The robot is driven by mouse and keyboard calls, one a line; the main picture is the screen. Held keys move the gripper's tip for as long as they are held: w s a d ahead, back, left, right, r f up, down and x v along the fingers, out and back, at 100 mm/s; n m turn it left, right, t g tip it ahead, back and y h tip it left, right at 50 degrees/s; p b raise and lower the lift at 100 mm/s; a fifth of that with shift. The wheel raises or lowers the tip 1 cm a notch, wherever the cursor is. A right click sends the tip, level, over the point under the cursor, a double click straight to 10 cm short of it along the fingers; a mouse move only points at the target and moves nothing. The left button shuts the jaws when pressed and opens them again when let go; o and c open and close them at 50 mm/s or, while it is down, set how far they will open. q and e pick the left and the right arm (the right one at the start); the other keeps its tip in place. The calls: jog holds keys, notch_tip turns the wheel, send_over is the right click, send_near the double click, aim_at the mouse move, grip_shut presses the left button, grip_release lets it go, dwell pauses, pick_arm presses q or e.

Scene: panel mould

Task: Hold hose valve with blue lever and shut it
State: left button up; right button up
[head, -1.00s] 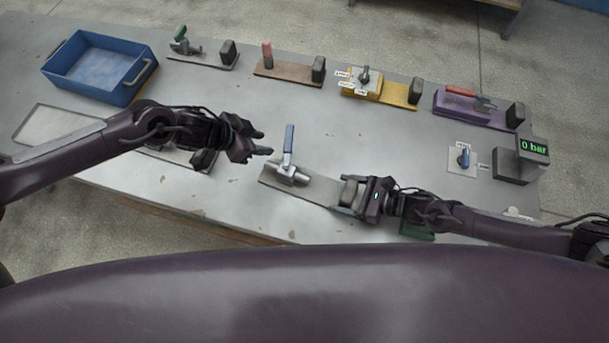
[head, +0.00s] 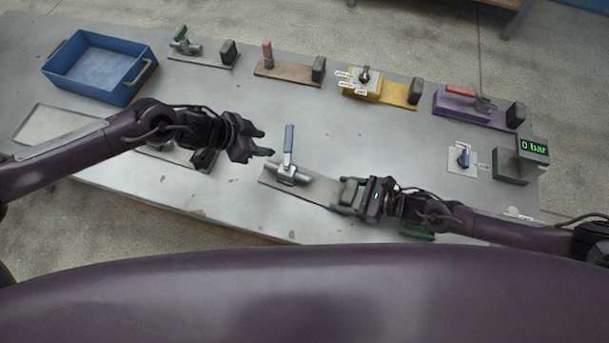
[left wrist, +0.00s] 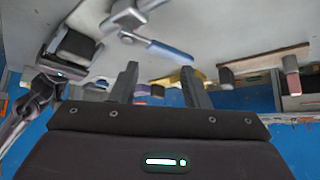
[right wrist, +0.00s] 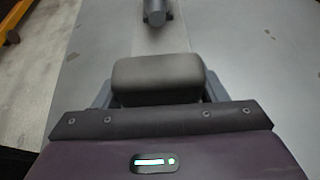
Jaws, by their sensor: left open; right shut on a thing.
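The hose valve (head: 288,174) is a grey metal body on a grey plate (head: 315,187), with a blue lever (head: 289,142) that stands up from it. In the left wrist view the blue lever (left wrist: 170,51) shows beyond my fingers, apart from them. My left gripper (head: 268,143) is open and empty, just left of the lever in the head view. My right gripper (head: 347,197) is shut on the dark grip block (head: 350,187) at the right end of the plate. The block (right wrist: 157,78) fills the space between its fingers in the right wrist view.
Other plates with a green-handled valve (head: 184,42), a red handle (head: 267,55), a yellow base (head: 395,92) and a red lever on purple (head: 460,105) line the back. A blue bin (head: 98,69) stands at back left.

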aim_at(289, 135)
pick_arm(q)
jog(key=w+d+m+g, duration=0.1)
jog(key=m, duration=0.2)
jog(key=d+m+g+y, duration=0.1)
jog(key=d+m, duration=0.1)
jog(key=m, duration=0.2)
jog(key=w+d+m+y, duration=0.1)
jog(key=d+m, duration=0.1)
jog(key=m, duration=0.2)
jog(key=shift+w+d+g, duration=0.25)
jog(key=shift+w+g, duration=0.1)
jog(key=shift+g, duration=0.05)
jog(key=m, duration=0.2)
jog(key=w+r+m+y, duration=0.1)
jog(key=m, duration=0.1)
jog(key=d+m+y, duration=0.1)
jog(key=shift+w+r+m+g, duration=0.2)
jog(key=shift+r+m+g, duration=0.1)
jog(key=shift+m, duration=0.1)
notch_tip(289, 135, up, 5)
jog(key=w+m+y, duration=0.2)
jog(key=m+y, duration=0.1)
jog(key=m, duration=0.4)
notch_tip(289, 135, down, 12)
jog(key=shift+d+r, duration=0.1)
